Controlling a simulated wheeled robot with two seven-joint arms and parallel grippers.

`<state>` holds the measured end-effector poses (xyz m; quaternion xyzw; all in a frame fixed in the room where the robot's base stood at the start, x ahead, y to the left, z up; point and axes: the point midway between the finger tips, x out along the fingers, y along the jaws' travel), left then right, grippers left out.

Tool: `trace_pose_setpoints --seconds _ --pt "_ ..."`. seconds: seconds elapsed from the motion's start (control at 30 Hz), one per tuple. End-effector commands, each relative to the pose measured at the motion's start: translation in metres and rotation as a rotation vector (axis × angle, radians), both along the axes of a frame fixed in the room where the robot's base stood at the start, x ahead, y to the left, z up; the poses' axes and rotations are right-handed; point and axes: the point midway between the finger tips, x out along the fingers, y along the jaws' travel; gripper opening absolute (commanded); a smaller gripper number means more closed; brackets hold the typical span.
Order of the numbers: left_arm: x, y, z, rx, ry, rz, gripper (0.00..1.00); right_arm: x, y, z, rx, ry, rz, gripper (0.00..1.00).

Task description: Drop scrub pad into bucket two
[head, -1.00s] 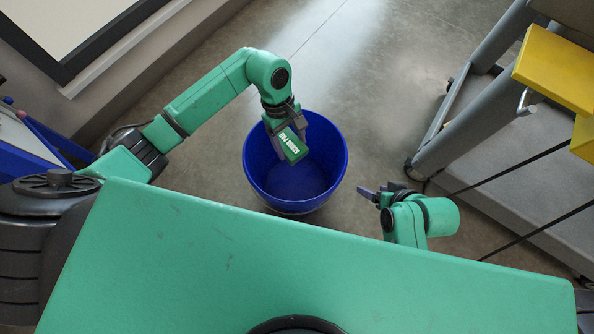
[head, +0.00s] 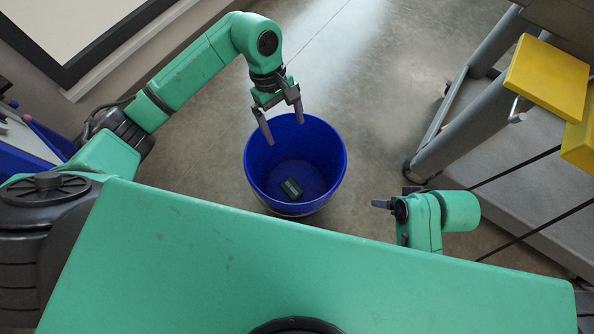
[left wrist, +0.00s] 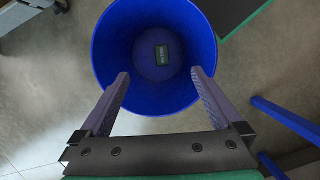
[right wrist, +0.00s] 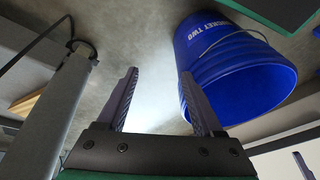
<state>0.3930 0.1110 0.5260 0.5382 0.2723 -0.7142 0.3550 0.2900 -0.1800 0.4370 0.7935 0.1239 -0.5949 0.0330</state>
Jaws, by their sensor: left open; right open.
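The scrub pad (head: 291,187) is a small dark green block lying inside the blue bucket on its bottom. It also shows in the left wrist view (left wrist: 162,55). The blue bucket (head: 330,150) stands upright on the floor, and the right wrist view shows it with "BUCKET TWO" lettering (right wrist: 235,75). My left gripper (head: 283,127) is open and empty above the bucket's far left rim. In the left wrist view its fingers (left wrist: 160,76) spread over the near rim. My right gripper (right wrist: 160,75) is open and empty, to the right of the bucket; its fingers are partly hidden in the head view.
A grey cart (head: 470,125) with yellow parts (head: 547,76) stands at the right, with dark cables near it. A blue object (head: 25,140) is at the left edge. The floor (head: 370,90) behind the bucket is clear.

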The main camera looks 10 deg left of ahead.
Motion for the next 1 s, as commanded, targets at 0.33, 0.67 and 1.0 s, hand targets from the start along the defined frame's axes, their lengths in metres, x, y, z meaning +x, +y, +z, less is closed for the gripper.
trace_pose_setpoints --seconds 0.33,0.67,1.0 --pt "0.01 0.013 0.057 0.0 0.002 0.001 1.0 -0.019 -0.022 0.019 -0.06 0.113 -0.028 0.68" --pt "0.01 0.013 0.057 -0.001 0.002 0.001 1.0 -0.019 -0.022 0.018 -0.061 0.114 -0.028 0.68" --pt "0.012 -0.028 0.084 -0.213 0.1 0.174 1.0 -0.013 -0.021 0.018 -0.067 0.124 -0.031 0.68"
